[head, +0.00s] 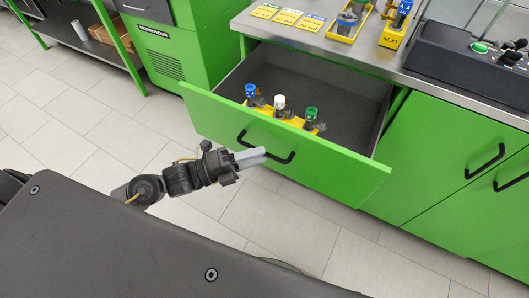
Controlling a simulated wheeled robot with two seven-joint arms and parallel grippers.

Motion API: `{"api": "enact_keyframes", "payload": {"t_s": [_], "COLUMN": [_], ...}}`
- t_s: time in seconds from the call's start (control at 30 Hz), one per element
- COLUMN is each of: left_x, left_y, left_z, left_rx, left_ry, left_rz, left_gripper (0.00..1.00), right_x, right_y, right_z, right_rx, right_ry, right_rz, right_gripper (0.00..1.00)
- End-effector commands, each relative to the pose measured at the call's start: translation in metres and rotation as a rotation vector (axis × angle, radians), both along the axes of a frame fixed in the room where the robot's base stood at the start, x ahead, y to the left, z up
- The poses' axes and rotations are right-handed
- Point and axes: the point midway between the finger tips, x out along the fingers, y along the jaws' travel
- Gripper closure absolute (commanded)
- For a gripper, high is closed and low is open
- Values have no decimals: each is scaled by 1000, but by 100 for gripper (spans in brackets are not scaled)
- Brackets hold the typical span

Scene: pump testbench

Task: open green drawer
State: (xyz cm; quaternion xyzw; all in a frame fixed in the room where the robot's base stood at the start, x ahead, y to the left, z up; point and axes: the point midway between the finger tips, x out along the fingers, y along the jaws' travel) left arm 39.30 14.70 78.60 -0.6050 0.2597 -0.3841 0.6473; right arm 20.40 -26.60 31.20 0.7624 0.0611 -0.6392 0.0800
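The green drawer (340,168) is pulled well out from under the metal bench, with its grey interior showing. Its black handle (282,160) is on the front panel. My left gripper (265,155) is at the handle, its grey fingers close together and covering the handle's middle. I cannot tell whether the bar is between the fingers. My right gripper is not in view.
A yellow holder (259,107) with blue, white and green-capped parts sits in the drawer. The bench (375,60) carries cards, yellow stands and a black control box (465,65). Closed green doors (450,150) are at right. Floor in front is clear.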

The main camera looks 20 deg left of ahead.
Motion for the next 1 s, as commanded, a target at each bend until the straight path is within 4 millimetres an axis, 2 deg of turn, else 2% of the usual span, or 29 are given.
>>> {"api": "enact_keyframes", "payload": {"t_s": [0.2, 0.4, 0.57, 1.0], "left_x": [-26, -41, -45, -45], "left_y": [37, 58, 64, 64], "left_z": [-9, -11, -10, -10], "left_rx": [4, 1, 0, -1], "left_ry": [5, 2, 0, -1], "left_rz": [1, 0, 0, 0], "left_gripper": [68, 68, 68, 68], "right_x": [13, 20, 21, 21], "right_y": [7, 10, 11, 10], "right_z": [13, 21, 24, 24], "right_rx": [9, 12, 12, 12], "right_ry": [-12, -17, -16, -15], "right_rz": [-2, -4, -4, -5], "right_gripper": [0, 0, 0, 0]}}
